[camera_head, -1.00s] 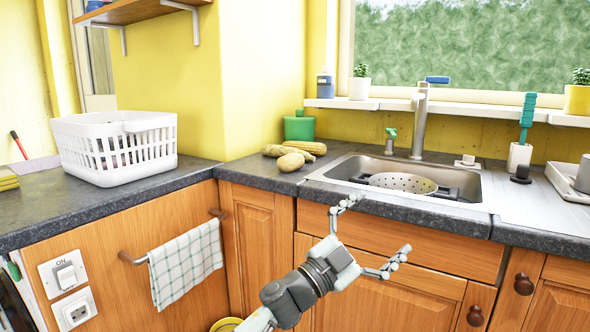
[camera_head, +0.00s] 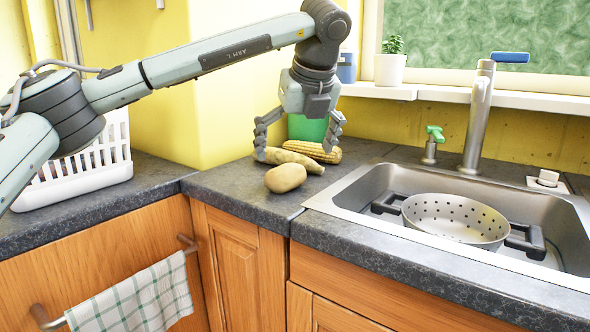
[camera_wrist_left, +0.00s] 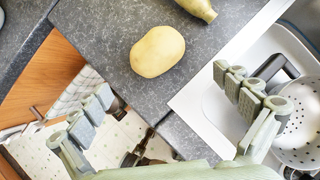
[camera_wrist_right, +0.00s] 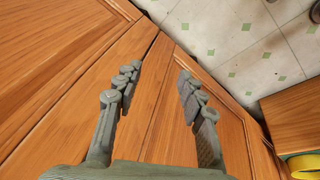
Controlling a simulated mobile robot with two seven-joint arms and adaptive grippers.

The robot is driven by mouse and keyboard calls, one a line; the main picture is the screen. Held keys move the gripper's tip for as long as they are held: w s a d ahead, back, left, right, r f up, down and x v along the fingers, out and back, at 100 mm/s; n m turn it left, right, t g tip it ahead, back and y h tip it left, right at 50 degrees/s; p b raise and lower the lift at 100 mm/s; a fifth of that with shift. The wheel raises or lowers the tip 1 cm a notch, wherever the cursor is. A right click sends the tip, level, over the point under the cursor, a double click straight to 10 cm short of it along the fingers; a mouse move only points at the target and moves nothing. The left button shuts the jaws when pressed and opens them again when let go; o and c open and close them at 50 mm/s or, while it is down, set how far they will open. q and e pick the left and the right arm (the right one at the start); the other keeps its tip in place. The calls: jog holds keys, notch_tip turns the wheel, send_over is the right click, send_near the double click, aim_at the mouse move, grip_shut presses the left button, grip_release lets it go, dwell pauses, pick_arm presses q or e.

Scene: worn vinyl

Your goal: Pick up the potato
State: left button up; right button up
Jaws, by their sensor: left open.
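The potato (camera_head: 286,178) is round and tan and lies on the dark counter near its front edge, left of the sink. My left gripper (camera_head: 296,146) points down, open and empty, above and behind the potato in the head view. In the left wrist view its fingers (camera_wrist_left: 168,98) are wide apart, with the potato beyond them, not between them. My right gripper (camera_wrist_right: 157,90) shows only in its own wrist view, open and empty, facing wooden cabinet fronts and the floor.
A longer tan vegetable (camera_head: 299,162) and a corn cob (camera_head: 314,150) lie just behind the potato. A green pot (camera_head: 307,127) stands at the wall. The sink (camera_head: 356,191) with a colander (camera_head: 455,219) is to the right; a white basket (camera_head: 90,178) is left.

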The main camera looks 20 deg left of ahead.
aim_at(288, 170)
pick_arm(q)
jog(key=shift+w+a+f, duration=0.1)
jog(key=shift+w+a, duration=0.15)
jog(key=shift+a, duration=0.1)
jog(key=x, duration=0.2)
jog(key=shift+a+f+p, duration=0.15)
jog(key=shift+f+p, duration=0.15)
jog(key=shift+p, duration=0.05)
jog(key=x, duration=0.4)
jog(key=shift+w+f+p, duration=0.1)
jog(key=shift+w+p, duration=0.1)
jog(key=shift+p, duration=0.15)
pick_arm(e)
jog(key=f, duration=0.3)
jog(key=shift+s+a+f, duration=0.2)
jog(key=shift+s+f, duration=0.1)
pick_arm(q)
jog(key=shift+c, duration=0.2)
jog(key=c, duration=1.3)
